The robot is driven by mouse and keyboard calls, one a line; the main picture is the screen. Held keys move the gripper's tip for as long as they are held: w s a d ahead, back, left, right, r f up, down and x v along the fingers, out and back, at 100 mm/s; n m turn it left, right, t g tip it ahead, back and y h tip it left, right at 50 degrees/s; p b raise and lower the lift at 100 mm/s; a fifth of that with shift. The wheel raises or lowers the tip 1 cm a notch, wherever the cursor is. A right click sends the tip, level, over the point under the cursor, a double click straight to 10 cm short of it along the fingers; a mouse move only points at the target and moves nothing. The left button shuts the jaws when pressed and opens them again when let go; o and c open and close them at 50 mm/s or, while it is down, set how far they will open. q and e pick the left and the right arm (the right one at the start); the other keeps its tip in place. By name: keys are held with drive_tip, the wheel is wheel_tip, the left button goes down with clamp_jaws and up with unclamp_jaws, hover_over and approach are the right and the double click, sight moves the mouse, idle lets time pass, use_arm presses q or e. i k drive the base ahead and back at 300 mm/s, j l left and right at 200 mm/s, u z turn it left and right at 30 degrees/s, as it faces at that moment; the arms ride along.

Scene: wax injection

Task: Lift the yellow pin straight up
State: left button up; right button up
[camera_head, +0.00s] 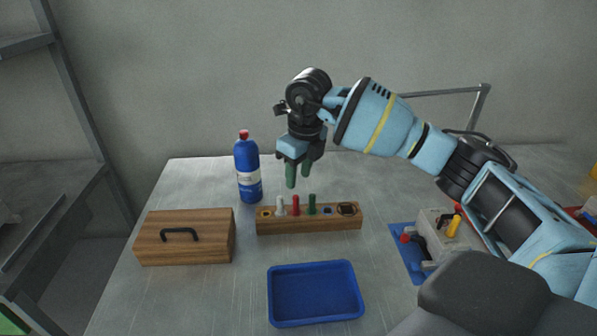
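A yellow pin (453,226) stands tilted in a grey device (432,245) at the right of the table. My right gripper (298,178) is well to the left of it, above the wooden pin block (308,225). Its two green fingertips point down with a gap between them, and nothing shows between them. A yellow-rimmed spot (266,212) at the block's left end holds no upright pin. My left gripper is not in view.
A blue bottle (248,172) with a red cap stands behind the block. A wooden box (185,250) with a black handle is at left. An empty blue tray (315,309) lies in front. The grey device sits on a blue mat (404,258) and has a red knob.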

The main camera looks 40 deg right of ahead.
sight(456, 220)
drive_tip(key=k, duration=1)
